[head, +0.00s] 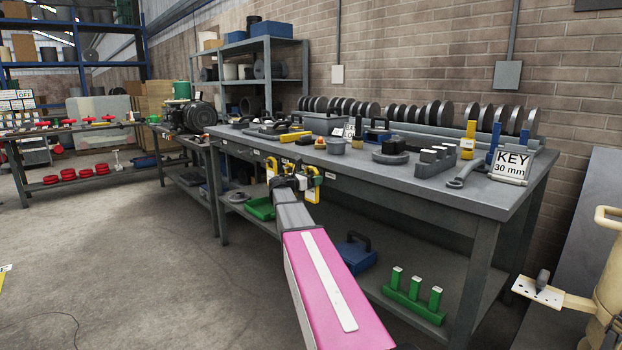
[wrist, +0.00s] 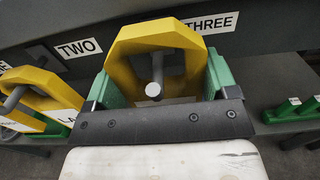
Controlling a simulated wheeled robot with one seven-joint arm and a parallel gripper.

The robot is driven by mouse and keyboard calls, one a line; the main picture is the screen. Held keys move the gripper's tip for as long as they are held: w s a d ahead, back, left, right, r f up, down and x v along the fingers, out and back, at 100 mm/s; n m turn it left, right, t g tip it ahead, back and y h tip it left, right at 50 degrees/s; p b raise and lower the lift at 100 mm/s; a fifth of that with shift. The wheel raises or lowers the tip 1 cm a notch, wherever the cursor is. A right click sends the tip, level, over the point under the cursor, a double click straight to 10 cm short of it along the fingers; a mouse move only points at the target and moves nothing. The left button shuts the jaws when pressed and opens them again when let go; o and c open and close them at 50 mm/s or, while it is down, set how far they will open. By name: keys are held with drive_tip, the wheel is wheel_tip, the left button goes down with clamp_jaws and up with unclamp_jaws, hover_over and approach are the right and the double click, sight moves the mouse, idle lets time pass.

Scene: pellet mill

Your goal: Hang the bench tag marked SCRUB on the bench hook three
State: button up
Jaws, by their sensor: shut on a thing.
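A yellow tag with an open, faceted ring (wrist: 155,37) is held at my gripper (wrist: 160,88), which is shut on it. Its lettering faces out of sight, so I cannot read it. A grey hook peg (wrist: 153,91) shows inside the ring's opening, its round end toward me. The peg lies below and between the labels TWO (wrist: 78,48) and THREE (wrist: 210,22). In the head view my gripper (head: 291,183) is at the bench's front edge, partly hidden by my arm. Another yellow tag (wrist: 45,84), lettering starting "LA", hangs on the peg to the left.
The grey bench (head: 440,200) carries weights, tools and a KEY 30 mm sign (head: 510,167). On its lower shelf are a green tray (head: 260,209), a blue case (head: 356,254) and a green block rack (head: 413,300). The floor at left is clear.

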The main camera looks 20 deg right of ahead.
drive_tip(key=shift+f, duration=1.1)
idle(0.6)
drive_tip(key=o, duration=1)
drive_tip(key=shift+a, duration=0.1)
drive_tip(key=v, duration=1.1)
drive_tip(key=s+a+f+m+g+y, duration=0.2)
drive_tip(key=s+f+m+y, duration=0.25)
drive_tip(key=s+f, duration=0.45)
drive_tip(key=s+a+f+m+g+y, duration=0.3)
drive_tip(key=s+f+m, duration=0.35)
drive_tip(key=f, duration=0.55)
drive_tip(key=s+a+f+m+y, duration=0.4)
drive_tip(key=s+a+f+m, duration=0.1)
drive_tip(key=s, duration=0.3)
drive_tip(key=s+a+f+m+g+y, duration=0.1)
drive_tip(key=s+a+f+m+y, duration=0.4)
drive_tip(key=s+a+f+m, duration=0.1)
drive_tip(key=shift+s+a, duration=0.5)
drive_tip(key=shift+s, duration=0.6)
